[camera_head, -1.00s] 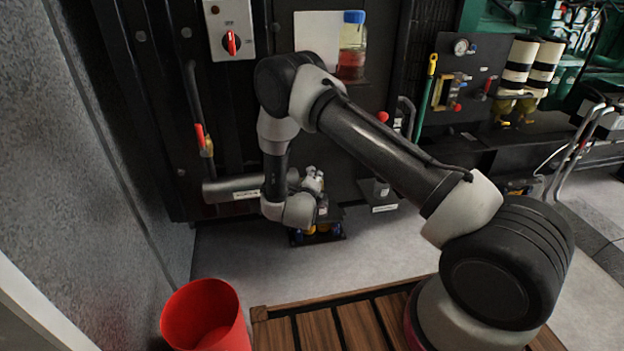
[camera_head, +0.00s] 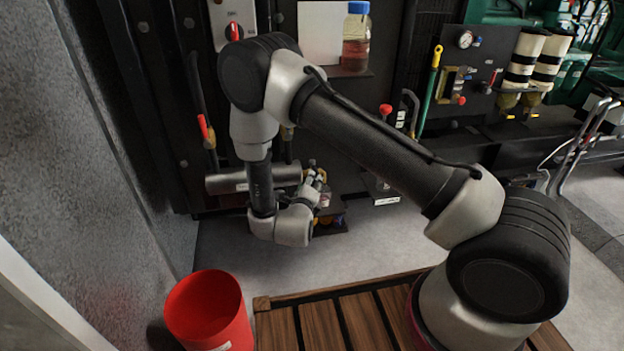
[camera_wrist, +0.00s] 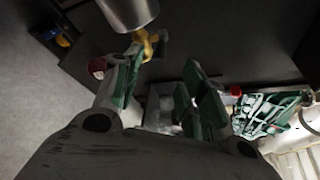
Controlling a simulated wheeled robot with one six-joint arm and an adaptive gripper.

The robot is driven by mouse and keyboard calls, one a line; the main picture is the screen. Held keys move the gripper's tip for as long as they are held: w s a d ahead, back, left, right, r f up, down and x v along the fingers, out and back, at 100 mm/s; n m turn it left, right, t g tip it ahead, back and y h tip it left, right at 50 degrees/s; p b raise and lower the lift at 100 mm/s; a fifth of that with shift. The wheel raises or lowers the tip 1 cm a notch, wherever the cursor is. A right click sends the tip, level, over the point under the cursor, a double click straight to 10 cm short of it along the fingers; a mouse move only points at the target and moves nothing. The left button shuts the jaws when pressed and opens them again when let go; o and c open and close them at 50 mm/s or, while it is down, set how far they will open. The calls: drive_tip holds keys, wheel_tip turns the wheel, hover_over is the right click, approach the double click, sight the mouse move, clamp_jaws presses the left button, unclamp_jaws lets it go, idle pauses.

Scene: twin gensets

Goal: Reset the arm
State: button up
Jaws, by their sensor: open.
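My arm (camera_head: 375,140) reaches from lower right across the head view and bends down at the left. My gripper (camera_head: 318,180) is near a dark panel, just right of a grey cylinder (camera_head: 225,182). In the wrist view my gripper (camera_wrist: 165,85) has its two green-lined fingers apart, with nothing held between them. A yellow fitting (camera_wrist: 148,42) under a metal cylinder (camera_wrist: 128,10) lies close beyond the left finger. The fingertips are small in the head view and partly hidden.
A red bucket (camera_head: 210,312) stands on the floor at lower left, beside a slatted wooden deck (camera_head: 330,322). A bottle of reddish liquid (camera_head: 356,40) sits on a shelf. A red-handled valve (camera_head: 205,130) is on the left. Grey floor (camera_head: 400,245) is clear.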

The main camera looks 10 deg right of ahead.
drive_tip(key=shift+s+a+r, duration=0.1)
drive_tip(key=shift+s, duration=0.3)
